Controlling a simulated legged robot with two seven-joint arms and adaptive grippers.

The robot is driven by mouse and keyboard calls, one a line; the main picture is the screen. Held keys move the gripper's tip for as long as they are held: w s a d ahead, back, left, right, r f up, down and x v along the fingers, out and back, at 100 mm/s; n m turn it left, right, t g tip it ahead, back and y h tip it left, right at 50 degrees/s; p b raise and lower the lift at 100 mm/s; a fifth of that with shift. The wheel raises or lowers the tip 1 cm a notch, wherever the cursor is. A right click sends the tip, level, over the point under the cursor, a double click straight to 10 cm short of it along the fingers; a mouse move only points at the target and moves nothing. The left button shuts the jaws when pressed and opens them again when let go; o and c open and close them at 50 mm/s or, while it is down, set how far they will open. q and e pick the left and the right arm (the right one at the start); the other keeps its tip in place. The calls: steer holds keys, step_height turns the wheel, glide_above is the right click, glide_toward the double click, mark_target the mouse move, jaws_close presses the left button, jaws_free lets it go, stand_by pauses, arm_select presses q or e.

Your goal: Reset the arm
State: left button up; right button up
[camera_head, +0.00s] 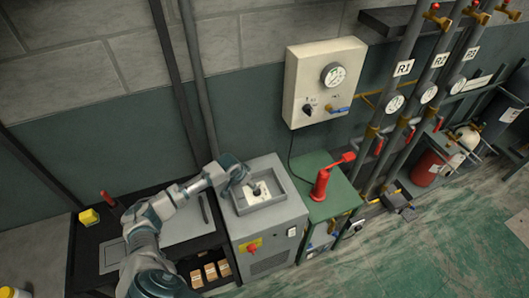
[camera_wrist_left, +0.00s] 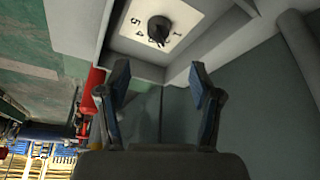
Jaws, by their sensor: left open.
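My left arm comes in from the bottom left in the head view, and its gripper (camera_head: 246,182) is over the recessed top of a grey cabinet (camera_head: 265,222). In the left wrist view the gripper (camera_wrist_left: 158,82) is open, with nothing between its two fingers. A black rotary knob (camera_wrist_left: 158,29) on a white numbered plate (camera_wrist_left: 130,40) lies beyond the fingertips, apart from them. The knob also shows small in the head view (camera_head: 257,190). My right gripper is not in view.
A green cabinet (camera_head: 335,190) with a red pump-like device (camera_head: 320,184) stands right of the grey cabinet. A gauge panel (camera_head: 318,85) is on the wall, with pipes and valves (camera_head: 403,68) to its right. Green floor is open at lower right.

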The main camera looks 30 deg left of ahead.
arm_select(q)
steer(key=shift+d, duration=0.1)
steer(key=shift+m+h, duration=0.4)
steer(key=shift+m, duration=0.4)
steer(key=s+d+f, duration=0.1)
steer(key=d, duration=0.1)
steer(key=s+d+f, duration=0.2)
steer(key=d, duration=0.1)
steer(key=s+d+f, duration=0.1)
steer(key=s+d, duration=0.1)
steer(key=d, duration=0.1)
steer(key=shift+s+d+f, duration=0.1)
steer(key=shift+f, duration=0.2)
steer(key=s+d+f+m, duration=0.1)
steer(key=s+d+f, duration=0.1)
steer(key=s+d, duration=0.7)
steer(key=s+a+r+n+y, duration=0.1)
steer(key=s+r+n, duration=0.1)
steer(key=s, duration=0.7)
steer(key=s+a+r+n+y, duration=0.1)
steer(key=s, duration=0.7)
step_height(320, 180, down, 24)
steer(key=g, duration=0.2)
steer(key=s+a+f+g, duration=0.1)
steer(key=s+a+f, duration=0.1)
steer(key=s+f, duration=1.7)
steer(key=shift+s+a+b, duration=0.15)
steer(key=shift+a+b, duration=0.05)
steer(key=shift+b, duration=0.15)
